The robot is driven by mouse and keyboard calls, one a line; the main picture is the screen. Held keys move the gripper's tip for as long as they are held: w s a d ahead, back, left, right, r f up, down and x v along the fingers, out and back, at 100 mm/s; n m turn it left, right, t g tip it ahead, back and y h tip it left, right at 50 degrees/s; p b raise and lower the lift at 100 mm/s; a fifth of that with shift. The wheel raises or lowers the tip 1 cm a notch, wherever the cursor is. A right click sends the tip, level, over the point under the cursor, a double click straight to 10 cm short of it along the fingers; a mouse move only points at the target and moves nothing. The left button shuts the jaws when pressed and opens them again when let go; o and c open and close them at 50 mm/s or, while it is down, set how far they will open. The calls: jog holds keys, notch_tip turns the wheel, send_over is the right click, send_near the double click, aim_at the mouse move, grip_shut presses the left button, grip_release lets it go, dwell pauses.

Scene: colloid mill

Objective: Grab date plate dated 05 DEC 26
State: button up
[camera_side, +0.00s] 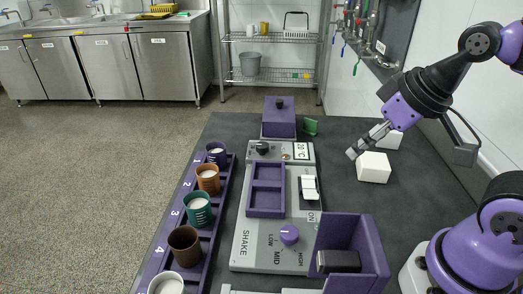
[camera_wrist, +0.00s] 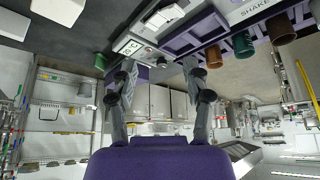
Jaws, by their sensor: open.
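No plate with a readable 05 DEC 26 date shows in either view, so I cannot tell where the date plate is. My gripper (camera_side: 356,151) is in the air over the right part of the dark table, near a white block (camera_side: 373,168). In the wrist view, my gripper (camera_wrist: 159,66) has its two fingers apart with nothing between them. A purple open-sided holder (camera_side: 372,248) with a dark block (camera_side: 338,262) stands at the table's front. An empty purple two-pocket tray (camera_side: 266,189) lies on the grey machine panel.
A purple rack (camera_side: 217,226) with several numbered cups runs along the left. The machine panel (camera_side: 253,246) has a purple knob (camera_side: 289,234). A purple lidded box (camera_side: 279,118) and a green piece (camera_side: 310,126) stand at the back. The table between panel and white block is clear.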

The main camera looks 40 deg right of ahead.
jog(key=m+g, duration=0.6)
jog(key=m, duration=2.2)
send_over(392, 131)
jog(key=f, duration=0.6)
jog(key=shift+w+a+f, duration=0.1)
jog(key=shift+w+f, duration=0.05)
jog(key=shift+w, duration=0.25)
jog(key=shift+m, duration=0.4)
jog(key=f, duration=0.4)
jog(key=shift+s+d+f, duration=0.15)
jog(key=shift+d+f, duration=0.1)
jog(key=shift+f, duration=0.15)
jog(key=f, duration=0.6)
jog(key=shift+s+a, duration=0.15)
jog(key=shift+s, duration=0.05)
jog(key=shift+r, duration=0.1)
grip_shut()
